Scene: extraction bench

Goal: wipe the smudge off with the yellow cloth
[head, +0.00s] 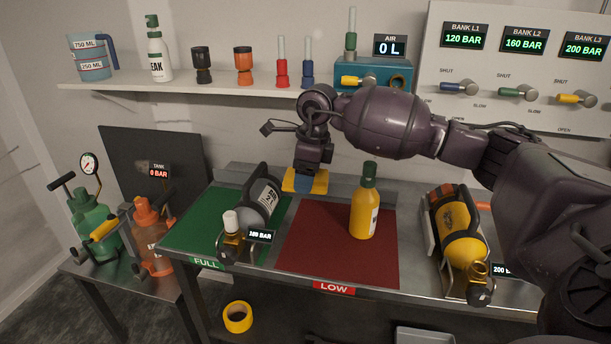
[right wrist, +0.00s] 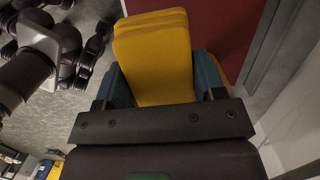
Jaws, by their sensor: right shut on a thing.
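My right gripper (head: 304,183) is shut on the yellow cloth (head: 320,186), a folded block with blue fingers against its sides. The cloth also fills the upper middle of the right wrist view (right wrist: 155,60). In the head view it is at the back of the bench, near the gap between the green mat and the red mat. I cannot tell whether it touches a surface. My left gripper is not in view.
A grey cylinder (head: 263,201) lies on the green mat (head: 190,225), left of the cloth. A yellow bottle (head: 364,212) stands on the red mat (head: 325,255). A yellow cylinder (head: 457,225) lies at right. A shelf (head: 220,87) runs behind. The red mat's front left is clear.

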